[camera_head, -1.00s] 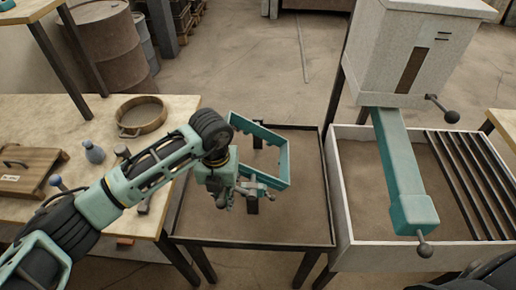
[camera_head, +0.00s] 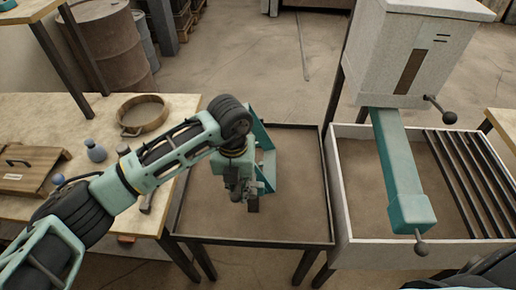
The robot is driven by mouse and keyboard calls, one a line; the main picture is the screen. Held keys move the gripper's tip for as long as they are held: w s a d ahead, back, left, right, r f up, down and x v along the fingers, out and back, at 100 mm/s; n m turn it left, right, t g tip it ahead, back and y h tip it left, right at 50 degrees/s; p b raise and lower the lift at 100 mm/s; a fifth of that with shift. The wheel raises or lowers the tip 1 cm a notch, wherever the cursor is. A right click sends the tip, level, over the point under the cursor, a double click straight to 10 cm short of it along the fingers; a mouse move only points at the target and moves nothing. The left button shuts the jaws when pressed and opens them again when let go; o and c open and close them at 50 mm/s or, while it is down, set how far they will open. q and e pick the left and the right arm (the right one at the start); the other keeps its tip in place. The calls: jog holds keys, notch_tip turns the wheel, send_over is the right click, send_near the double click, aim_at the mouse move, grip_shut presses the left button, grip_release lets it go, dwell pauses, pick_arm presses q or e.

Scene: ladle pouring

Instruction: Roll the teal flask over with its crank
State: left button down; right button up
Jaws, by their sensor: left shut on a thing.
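The teal flask (camera_head: 268,165) is an open frame over the dark-rimmed tray table (camera_head: 290,238) in the middle. Only its far and right parts show, seen steeply tilted; my left arm covers the rest. My left gripper (camera_head: 238,190) is at the flask's near end, pointing down, and is shut. The crank is hidden behind the gripper, so its grip on it is not clearly visible. A dark support post (camera_head: 253,204) shows just beside the fingers. My right gripper is not in view.
Right of the tray stands a pale bin (camera_head: 343,215) with dark bars, under a grey hopper (camera_head: 400,50) with a teal chute (camera_head: 395,160). Left is a wooden bench (camera_head: 55,115) with a round sieve (camera_head: 143,115), a small bottle (camera_head: 95,150) and a wooden box (camera_head: 30,172).

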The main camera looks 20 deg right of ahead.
pick_arm(q)
jog(key=s+d+f+b, duration=0.4)
jog(key=d+f+b, duration=0.4)
jog(key=d+b, duration=0.3)
jog(key=shift+s+d+f+b, duration=0.2)
jog(key=shift+d+b, duration=0.15)
jog(key=shift+d, duration=0.3)
dwell(1.6)
